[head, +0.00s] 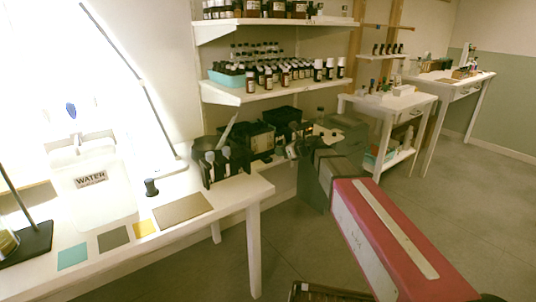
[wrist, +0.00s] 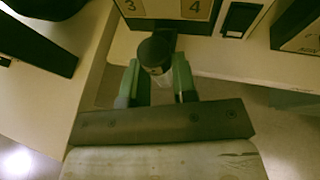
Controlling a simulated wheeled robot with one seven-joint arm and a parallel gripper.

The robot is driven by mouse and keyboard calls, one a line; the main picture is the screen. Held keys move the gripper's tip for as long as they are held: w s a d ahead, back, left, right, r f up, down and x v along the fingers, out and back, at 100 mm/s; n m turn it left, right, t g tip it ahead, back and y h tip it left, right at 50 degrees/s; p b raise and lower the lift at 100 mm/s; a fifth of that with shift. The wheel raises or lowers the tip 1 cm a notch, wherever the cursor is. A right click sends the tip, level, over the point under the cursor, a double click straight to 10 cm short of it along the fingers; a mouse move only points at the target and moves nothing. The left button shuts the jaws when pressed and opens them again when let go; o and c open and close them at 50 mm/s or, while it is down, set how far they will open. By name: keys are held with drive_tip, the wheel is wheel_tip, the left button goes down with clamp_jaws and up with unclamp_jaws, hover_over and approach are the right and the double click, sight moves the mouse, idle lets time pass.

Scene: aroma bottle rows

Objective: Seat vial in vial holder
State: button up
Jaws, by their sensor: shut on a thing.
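In the wrist view, a vial (wrist: 155,52) with a dark cap sits between the green fingers of my gripper (wrist: 158,78), which is shut on it. The vial's lower part is largely hidden by the fingers and gripper body. A holder with tan plates marked 3 and 4 (wrist: 196,9) is just beyond the vial at the top edge. I cannot tell whether they touch. In the head view, my gripper (head: 293,148) is right of a black rack (head: 229,167) at the table's right end; the vial is too small to make out there.
The white table (head: 262,188) carries a WATER container (head: 92,190), a small dark bottle (head: 151,187) and flat coloured mats. Black bins (head: 259,139) stand behind the rack. Shelves (head: 268,91) of bottles hang above.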

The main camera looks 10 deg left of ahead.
drive_tip(key=w+a, duration=0.1)
drive_tip(key=a, duration=0.1)
drive_tip(key=w+a, duration=0.1)
drive_tip(key=a, duration=0.3)
drive_tip(key=shift+w, duration=0.4)
drive_tip(key=f, duration=0.1)
drive_tip(key=a+f, duration=0.1)
drive_tip(key=f, duration=0.1)
drive_tip(key=shift+w+f, duration=0.15)
drive_tip(key=shift+f, duration=0.1)
drive_tip(key=shift+d+f, duration=0.1)
drive_tip(key=shift+f, duration=0.3)
drive_tip(key=o, duration=0.6)
drive_tip(key=shift+f, duration=0.2)
